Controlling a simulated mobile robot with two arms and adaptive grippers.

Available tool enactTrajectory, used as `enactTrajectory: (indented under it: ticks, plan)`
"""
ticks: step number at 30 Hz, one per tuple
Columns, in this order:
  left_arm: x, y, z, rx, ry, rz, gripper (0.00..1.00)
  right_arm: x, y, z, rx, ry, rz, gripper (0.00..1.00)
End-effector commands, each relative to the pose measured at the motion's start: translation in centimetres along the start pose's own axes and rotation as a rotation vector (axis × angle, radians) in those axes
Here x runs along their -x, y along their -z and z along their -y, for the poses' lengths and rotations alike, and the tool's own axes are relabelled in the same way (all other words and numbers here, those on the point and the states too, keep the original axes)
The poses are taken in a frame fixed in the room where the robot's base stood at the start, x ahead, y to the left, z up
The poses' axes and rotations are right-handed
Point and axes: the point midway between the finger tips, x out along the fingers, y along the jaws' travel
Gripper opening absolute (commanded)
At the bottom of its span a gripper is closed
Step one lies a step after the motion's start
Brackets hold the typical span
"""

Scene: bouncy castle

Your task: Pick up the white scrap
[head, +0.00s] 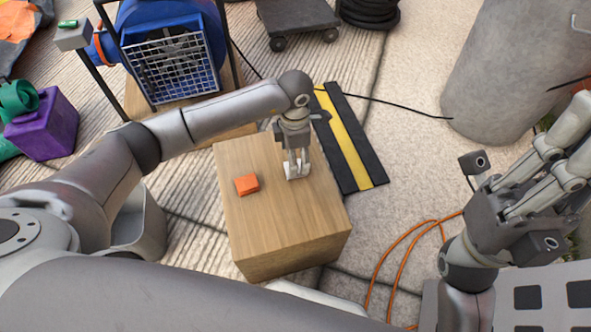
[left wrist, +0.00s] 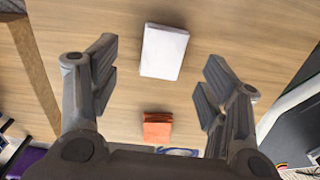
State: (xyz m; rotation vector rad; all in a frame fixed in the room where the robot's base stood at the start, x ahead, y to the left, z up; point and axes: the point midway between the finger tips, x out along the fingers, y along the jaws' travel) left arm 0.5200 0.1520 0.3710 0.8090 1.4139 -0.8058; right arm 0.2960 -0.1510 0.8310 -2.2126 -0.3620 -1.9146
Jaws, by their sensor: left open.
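The white scrap (head: 291,176) lies on top of a wooden block (head: 262,232); in the left wrist view it is a flat pale rectangle (left wrist: 163,52). My left gripper (head: 297,172) is right over it in the head view, pointing down, and hides part of it. In the left wrist view the fingers (left wrist: 160,75) are open and wide apart, with the scrap between and slightly beyond their tips. Nothing is held. My right gripper (head: 572,145) is up at the right edge, away from the block; its finger gap is unclear.
An orange piece (head: 246,184) lies left of the scrap on the same block and also shows in the left wrist view (left wrist: 157,127). A blue blower (head: 170,55) stands behind left. A black and yellow cable ramp (head: 352,140) lies right of the block. An orange cord (head: 395,250) crosses the floor.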

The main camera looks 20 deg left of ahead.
Motion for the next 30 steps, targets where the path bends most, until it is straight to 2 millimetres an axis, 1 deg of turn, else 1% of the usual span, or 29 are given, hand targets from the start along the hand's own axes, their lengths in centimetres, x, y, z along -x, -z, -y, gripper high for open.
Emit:
enactTrajectory:
  ticks: [1, 7, 10, 17, 26, 30]
  plan:
    - [-1.3, 0.0, 0.2, 0.0, 0.003, -0.001, 0.7, 0.2, -0.1, 0.0, 0.002, 0.006, -0.018, 0.0]
    - [-3.4, -0.1, 0.3, 0.0, 0.002, 0.0, 0.7, -0.5, -0.2, 0.1, 0.007, 0.021, -0.053, 0.0]
    - [-3.8, -0.1, 0.3, 0.0, 0.002, -0.001, 0.7, -0.8, -0.2, 0.1, 0.008, 0.025, -0.061, 0.0]
    - [-3.8, -0.1, 0.3, 0.0, 0.002, 0.0, 0.7, -0.9, -0.2, 0.1, 0.008, 0.025, -0.061, 0.0]
    - [-3.8, -0.1, 0.3, 0.0, 0.002, 0.0, 0.32, -0.9, -0.2, 0.1, 0.008, 0.025, -0.062, 0.0]
    - [-3.8, -0.1, 0.3, 0.0, 0.001, 0.0, 0.32, -0.9, -0.2, 0.1, 0.008, 0.025, -0.062, 0.0]
